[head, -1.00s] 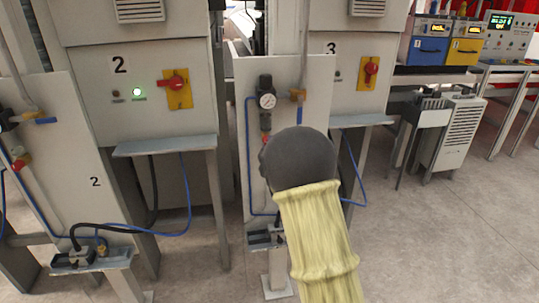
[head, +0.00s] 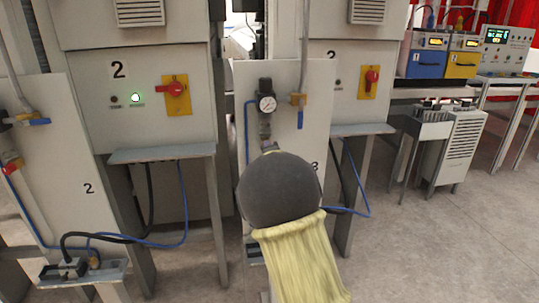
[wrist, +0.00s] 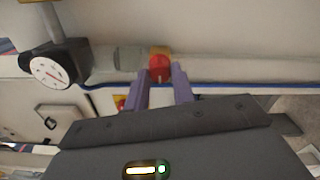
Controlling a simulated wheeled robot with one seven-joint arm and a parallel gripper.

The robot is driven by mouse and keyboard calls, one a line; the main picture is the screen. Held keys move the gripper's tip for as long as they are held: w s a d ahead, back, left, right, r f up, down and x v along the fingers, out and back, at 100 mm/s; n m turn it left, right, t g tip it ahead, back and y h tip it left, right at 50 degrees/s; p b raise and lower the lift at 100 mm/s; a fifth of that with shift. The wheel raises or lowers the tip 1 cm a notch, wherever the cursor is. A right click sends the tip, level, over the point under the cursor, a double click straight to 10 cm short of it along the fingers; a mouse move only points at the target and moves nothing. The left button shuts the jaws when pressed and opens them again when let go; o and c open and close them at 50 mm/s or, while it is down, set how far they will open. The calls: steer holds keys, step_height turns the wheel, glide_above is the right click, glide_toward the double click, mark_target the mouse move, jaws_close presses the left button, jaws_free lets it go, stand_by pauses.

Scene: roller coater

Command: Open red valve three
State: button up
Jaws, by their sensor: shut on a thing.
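The red valve (wrist: 160,68) is a small red knob on a yellowish fitting in a grey pipe line, seen at the upper middle of the wrist view. My gripper (wrist: 162,85) has its purple fingers on either side of the knob and is shut on it. In the head view my dark, rounded wrist and yellow-sleeved arm cover the valve and most of the gripper, below the gauge on panel three (head: 285,80). How far the knob is turned cannot be told.
A round pressure gauge (head: 267,104) sits just above the gripper; it also shows in the wrist view (wrist: 47,72). A blue-handled valve (head: 299,112) hangs to its right. A grey shelf (head: 362,130) juts out behind. Open floor (head: 440,240) lies to the right.

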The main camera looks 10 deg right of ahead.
stand_by(0.3)
steer(key=o, duration=1)
steer(key=shift+a, duration=0.1)
steer(key=s, duration=1.7)
steer(key=shift+s, duration=0.2)
steer(key=shift+f, duration=0.1)
